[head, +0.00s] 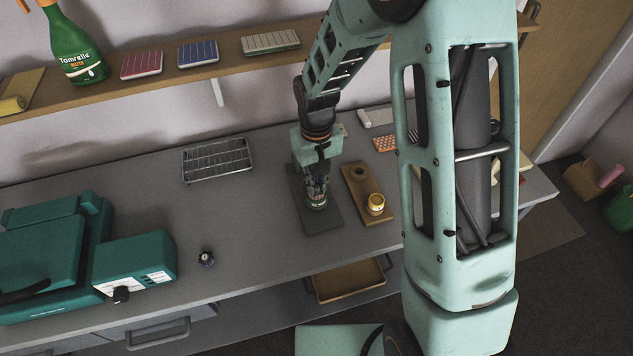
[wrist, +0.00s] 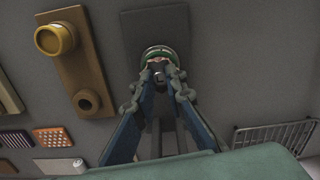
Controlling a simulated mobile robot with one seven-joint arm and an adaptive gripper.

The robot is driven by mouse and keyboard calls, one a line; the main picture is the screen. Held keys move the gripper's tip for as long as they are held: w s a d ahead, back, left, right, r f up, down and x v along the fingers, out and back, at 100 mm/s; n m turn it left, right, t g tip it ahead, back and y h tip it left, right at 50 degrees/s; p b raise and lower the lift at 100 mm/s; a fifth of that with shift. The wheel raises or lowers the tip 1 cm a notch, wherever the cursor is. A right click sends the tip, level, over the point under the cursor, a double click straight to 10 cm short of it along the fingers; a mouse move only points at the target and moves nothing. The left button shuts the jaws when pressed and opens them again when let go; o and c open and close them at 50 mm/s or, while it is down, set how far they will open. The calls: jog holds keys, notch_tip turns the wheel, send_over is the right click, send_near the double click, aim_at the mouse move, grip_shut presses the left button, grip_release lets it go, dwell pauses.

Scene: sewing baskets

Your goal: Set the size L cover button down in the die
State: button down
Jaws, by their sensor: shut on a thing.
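My gripper (head: 316,199) points down over a dark rectangular mat (head: 325,221) on the grey worktop. In the wrist view its fingertips (wrist: 158,72) are close together, shut on a small pale thing, taken to be the cover button, mostly hidden between them. A round piece with a green and pale rim (wrist: 157,51), seemingly the die, sits on the mat right at the fingertips. Whether the button touches the die's inside cannot be told.
A wooden block (head: 358,183) beside the mat bears a yellow cup-like piece (head: 376,203) and a brown round piece (head: 359,173). A wire rack (head: 217,160) stands left at the back. A dark knob-like item (head: 206,258) lies near the front edge. A teal machine (head: 133,263) stands left.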

jog(key=shift+f, duration=0.15)
jog(key=c, duration=1.9)
grip_release()
notch_tip(320, 180, up, 12)
